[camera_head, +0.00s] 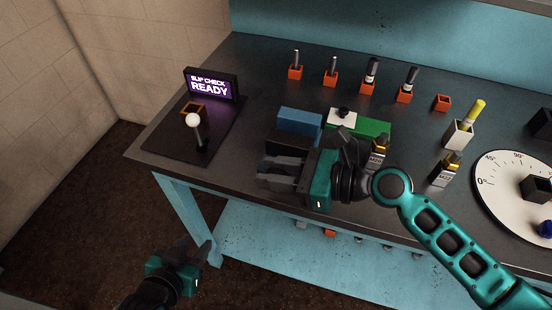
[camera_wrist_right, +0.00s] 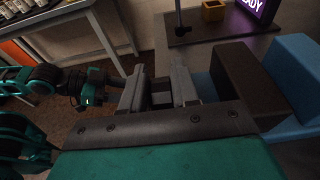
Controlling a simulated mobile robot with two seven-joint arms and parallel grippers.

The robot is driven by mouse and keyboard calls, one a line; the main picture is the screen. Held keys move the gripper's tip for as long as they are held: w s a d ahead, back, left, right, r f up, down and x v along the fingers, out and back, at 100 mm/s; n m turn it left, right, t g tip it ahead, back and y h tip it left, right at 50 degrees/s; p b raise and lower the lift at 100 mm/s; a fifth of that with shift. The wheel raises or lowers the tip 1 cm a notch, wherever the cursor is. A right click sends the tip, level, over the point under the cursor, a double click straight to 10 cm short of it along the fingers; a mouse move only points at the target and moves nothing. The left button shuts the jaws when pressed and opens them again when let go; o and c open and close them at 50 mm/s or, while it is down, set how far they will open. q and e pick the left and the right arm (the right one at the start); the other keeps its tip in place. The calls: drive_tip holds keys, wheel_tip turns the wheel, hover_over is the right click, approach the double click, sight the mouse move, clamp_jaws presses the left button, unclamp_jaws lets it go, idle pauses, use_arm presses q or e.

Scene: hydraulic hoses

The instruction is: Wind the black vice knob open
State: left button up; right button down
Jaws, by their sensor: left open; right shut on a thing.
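The vice stands near the bench's front edge, with a blue block (camera_head: 300,121) and a dark block (camera_head: 286,141) beside it. Both blocks also show at the right of the right wrist view, blue (camera_wrist_right: 300,58) and dark (camera_wrist_right: 250,75). My right gripper (camera_head: 275,172) reaches in from the right at the bench's front edge, fingers pointing left. In the wrist view its grey fingers are shut on the black vice knob (camera_wrist_right: 161,92), of which only a small dark part shows. My left gripper (camera_head: 188,262) is open and empty, low over the floor, left of the bench.
A sign reading "SLIP CHECK READY" (camera_head: 211,85) and a white-balled lever (camera_head: 194,122) stand on a dark plate at the left. Several orange holders (camera_head: 295,73) line the back. A green block (camera_head: 372,129), fittings (camera_head: 447,170) and a round dial (camera_head: 500,190) lie to the right.

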drive_tip(key=shift+w+a+g+h, duration=0.1)
drive_tip(key=shift+g+h, duration=0.15)
drive_tip(key=shift+h, duration=0.45)
drive_tip(key=shift+a+g+h, duration=0.15)
drive_tip(key=shift+g+h, duration=0.05)
drive_tip(key=shift+h, duration=0.5)
drive_tip(key=shift+w+a+g+h, duration=0.1)
drive_tip(key=shift+g+h, duration=0.15)
drive_tip(key=shift+h, duration=0.45)
drive_tip(key=shift+f, duration=0.1)
drive_tip(key=c, duration=0.9)
unclamp_jaws()
drive_tip(key=shift+s, duration=0.1)
drive_tip(key=shift+c, duration=0.2)
drive_tip(key=v, duration=1.2)
drive_tip(key=shift+d+r, duration=0.25)
drive_tip(key=shift+r, duration=0.1)
drive_tip(key=shift+s, duration=0.1)
